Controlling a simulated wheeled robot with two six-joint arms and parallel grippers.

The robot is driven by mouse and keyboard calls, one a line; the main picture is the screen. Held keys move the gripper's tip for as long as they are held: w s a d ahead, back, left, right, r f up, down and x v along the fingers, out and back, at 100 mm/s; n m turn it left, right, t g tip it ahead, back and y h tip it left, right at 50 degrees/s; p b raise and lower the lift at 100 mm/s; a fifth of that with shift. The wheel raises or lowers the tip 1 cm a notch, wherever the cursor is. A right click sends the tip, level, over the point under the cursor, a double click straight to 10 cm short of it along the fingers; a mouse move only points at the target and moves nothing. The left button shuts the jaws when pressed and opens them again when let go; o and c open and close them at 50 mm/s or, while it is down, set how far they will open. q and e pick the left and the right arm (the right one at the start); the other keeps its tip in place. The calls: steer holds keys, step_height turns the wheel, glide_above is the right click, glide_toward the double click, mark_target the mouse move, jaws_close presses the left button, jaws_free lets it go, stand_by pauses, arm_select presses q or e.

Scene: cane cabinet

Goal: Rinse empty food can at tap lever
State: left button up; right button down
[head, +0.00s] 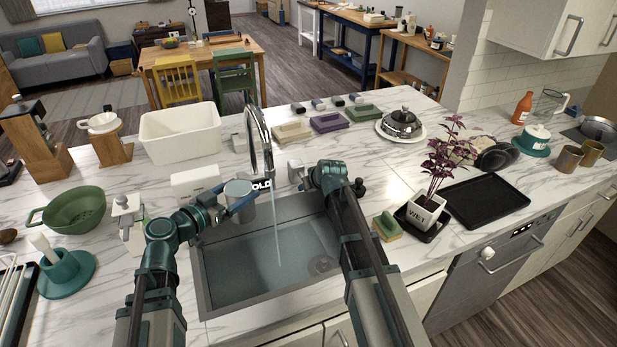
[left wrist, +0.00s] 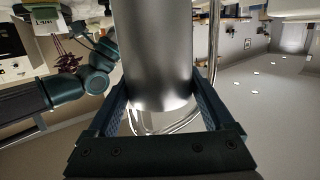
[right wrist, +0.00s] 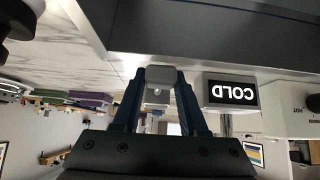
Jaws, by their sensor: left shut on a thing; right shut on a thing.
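My left gripper (head: 232,204) is shut on a grey metal can (head: 241,188), held above the left part of the sink (head: 225,278). The can also fills the space between the fingers in the left wrist view (left wrist: 155,55). It looks roughly upright; its inside cannot be made out. The chrome tap (head: 256,130) runs, and a thin water stream (head: 277,235) falls into the sink to the right of the can. My right gripper (head: 304,178) is shut on the small grey tap lever (right wrist: 160,75), beside the COLD label (right wrist: 232,92).
A white basin (head: 180,132), a green colander (head: 75,210) and a white box (head: 195,181) stand left of and behind the sink. A sponge (head: 387,226), a potted plant (head: 425,209) and a black tray (head: 486,201) lie to the right. Sponges and cloths lie behind the tap.

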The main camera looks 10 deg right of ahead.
steer(key=shift+w+a+r+g+h+p, duration=0.1)
steer(key=shift+w+r+g+h+p, duration=0.15)
steer(key=shift+r+g+p, duration=0.9)
steer(key=shift+w+r+g+h+p, duration=0.25)
steer(key=shift+g+p, duration=0.4)
steer(key=shift+p, duration=1)
steer(key=shift+r, duration=0.1)
steer(key=shift+c, duration=2.2)
jaws_free()
steer(key=p+v, duration=1.1)
steer(key=v, duration=0.1)
